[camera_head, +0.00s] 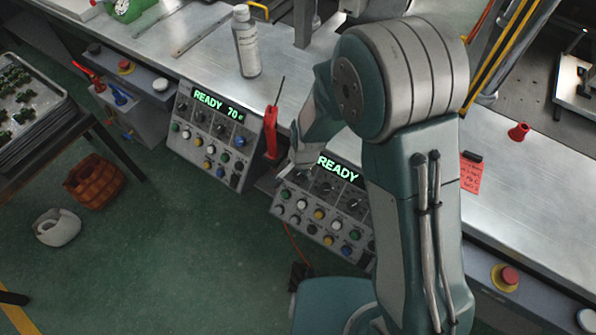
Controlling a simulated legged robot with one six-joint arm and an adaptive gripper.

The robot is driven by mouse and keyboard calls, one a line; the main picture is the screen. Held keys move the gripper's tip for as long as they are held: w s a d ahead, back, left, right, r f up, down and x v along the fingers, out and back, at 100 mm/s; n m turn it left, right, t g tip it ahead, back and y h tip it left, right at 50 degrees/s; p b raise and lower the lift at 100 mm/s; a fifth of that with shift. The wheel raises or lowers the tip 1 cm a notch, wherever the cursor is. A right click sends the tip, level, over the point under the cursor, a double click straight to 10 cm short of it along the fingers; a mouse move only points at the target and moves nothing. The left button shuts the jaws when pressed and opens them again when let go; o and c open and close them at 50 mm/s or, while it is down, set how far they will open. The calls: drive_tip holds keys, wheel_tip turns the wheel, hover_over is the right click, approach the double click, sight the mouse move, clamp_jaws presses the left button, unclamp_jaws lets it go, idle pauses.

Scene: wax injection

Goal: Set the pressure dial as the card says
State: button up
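The right control panel (302,222) has a green READY display (338,170), black dials and coloured buttons. My arm hides its right part. My gripper (288,172) is small in view at this panel's upper left, close to the black dials (323,187). I cannot tell whether it touches one or whether its fingers are open. The left control panel (203,153) has similar dials, and its display (218,103) reads READY 70°. A red-orange card (471,174) with a black clip lies on the bench right of my arm; its writing is too small to read.
A red tool (271,133) with a thin dark rod stands between the panels. A white bottle (246,42) stands on the metal bench (530,180). A red cone-shaped piece (518,132) and red stop button (509,276) are at right. A basket (95,181) and white jug (57,227) are on the floor.

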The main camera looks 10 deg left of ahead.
clamp_jaws()
drive_tip(key=shift+a+n+g+h, duration=0.15)
drive_tip(key=shift+n+g+h, duration=0.55)
drive_tip(key=shift+n+h, duration=1)
drive_tip(key=shift+o, duration=1.6)
unclamp_jaws()
drive_tip(key=shift+a, duration=0.1)
wheel_tip(320, 180, up, 12)
drive_tip(key=a, duration=0.2)
drive_tip(key=shift+w+a+f, duration=0.15)
drive_tip(key=shift+w+f, duration=0.05)
drive_tip(key=shift+w, duration=0.2)
